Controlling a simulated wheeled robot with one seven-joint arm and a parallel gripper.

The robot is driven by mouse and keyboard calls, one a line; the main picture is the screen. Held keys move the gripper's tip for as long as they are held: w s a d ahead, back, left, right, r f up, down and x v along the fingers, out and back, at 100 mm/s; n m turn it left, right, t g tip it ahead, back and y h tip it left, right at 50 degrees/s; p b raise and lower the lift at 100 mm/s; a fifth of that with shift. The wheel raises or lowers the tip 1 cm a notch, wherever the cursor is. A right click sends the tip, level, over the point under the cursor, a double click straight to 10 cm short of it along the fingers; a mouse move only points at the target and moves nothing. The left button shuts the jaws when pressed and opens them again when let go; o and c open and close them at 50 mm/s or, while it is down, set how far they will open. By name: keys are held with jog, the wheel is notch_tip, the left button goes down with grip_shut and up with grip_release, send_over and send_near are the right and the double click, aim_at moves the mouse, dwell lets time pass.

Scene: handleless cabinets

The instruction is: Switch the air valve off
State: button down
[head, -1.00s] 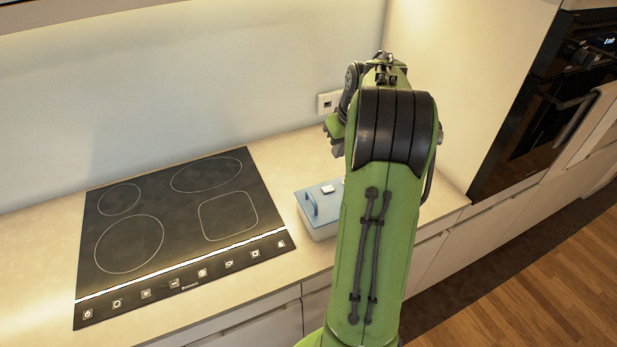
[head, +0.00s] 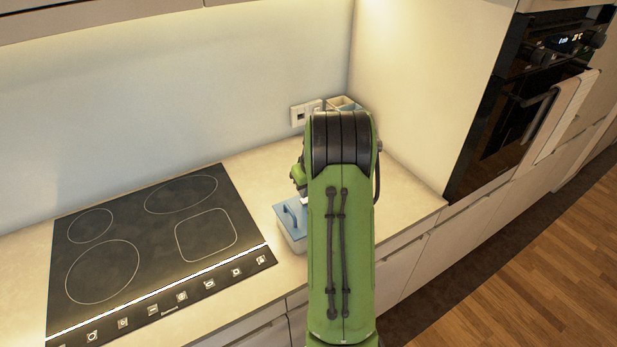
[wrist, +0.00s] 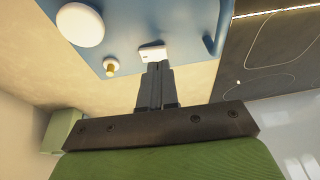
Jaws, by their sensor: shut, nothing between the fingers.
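A box with a blue top (head: 291,216) sits on the counter right of the hob, partly hidden by my arm. In the wrist view its blue top (wrist: 125,22) carries a white round knob (wrist: 80,25), a small brass-and-white knob (wrist: 111,66) and a white rectangular piece (wrist: 153,52). I cannot tell for sure which of these is the air valve. My gripper (wrist: 155,70) is shut and empty. Its fingertips are right at the white rectangular piece; I cannot tell whether they touch it. In the head view my arm hides most of the gripper.
A black hob (head: 150,245) lies to the left. A tall oven unit (head: 520,90) stands to the right. The counter (head: 402,190) right of my arm is clear.

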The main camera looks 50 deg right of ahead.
jog(key=shift+a+f, duration=0.1)
jog(key=shift+f, duration=0.45)
